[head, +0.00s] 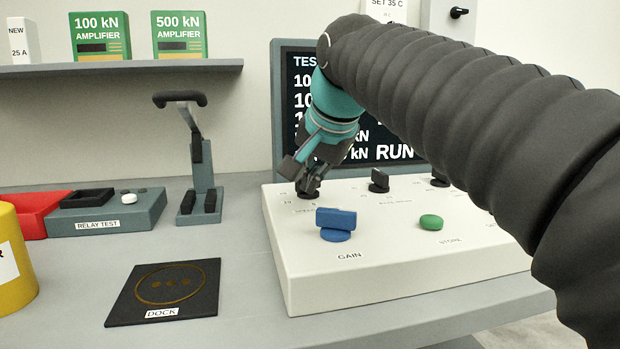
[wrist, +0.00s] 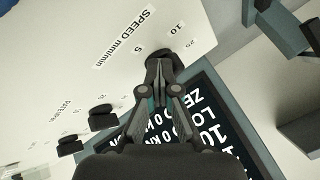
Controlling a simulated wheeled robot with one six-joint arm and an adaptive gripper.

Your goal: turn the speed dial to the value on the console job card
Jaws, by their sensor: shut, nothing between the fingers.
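The speed dial (head: 308,194) is a small dark knob at the back left of the white console (head: 380,262). In the wrist view, the word SPEED mm/min and scale marks including 5 and 10 show near it; its pointer is hidden. My gripper (head: 306,186) points down at the dial, with its fingertips shut. In the wrist view my gripper (wrist: 162,72) covers much of the dial's place, and I cannot tell whether it touches it. A dark display (head: 288,120) behind the console shows TEST lines and RUN, partly covered by my arm. I cannot make out a console job card.
A blue GAIN knob (head: 336,222), a green STORE button (head: 431,222) and more dark knobs (head: 379,181) are on the console. A lever stand (head: 201,180), a relay test box (head: 110,212) and a black DOCK pad (head: 165,291) lie left. A SET 35 C card (head: 386,9) is above.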

